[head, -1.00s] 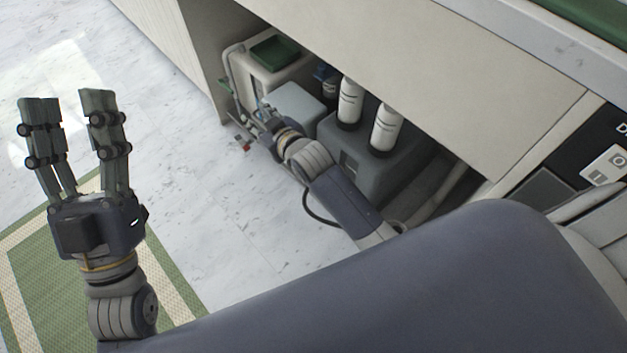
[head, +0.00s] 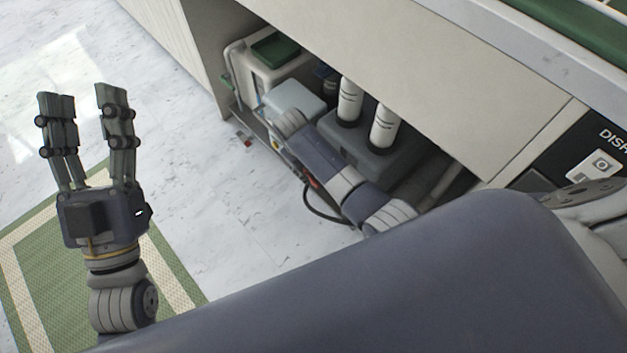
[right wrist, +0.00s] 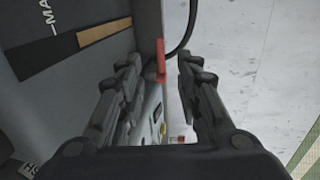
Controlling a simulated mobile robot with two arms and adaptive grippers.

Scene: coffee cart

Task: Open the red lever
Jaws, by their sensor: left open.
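The red lever (right wrist: 161,58) stands at the far end of the right wrist view, beside the edge of a dark panel. My right gripper (right wrist: 159,66) is open, with one finger on each side of the lever in that view. Whether either finger touches it I cannot tell. In the head view a small red part (head: 312,183), likely the lever, shows at the edge of my right arm. My right gripper itself is hidden there behind the arm. My left gripper (head: 90,135) is open and empty, raised above the floor and away from the cart.
Under the cart counter stand a white container with a green lid (head: 276,48), a pale blue-grey box (head: 295,98) and two white bottles (head: 384,127) on a dark grey unit (head: 350,145). A black hose (head: 318,214) loops out over the floor.

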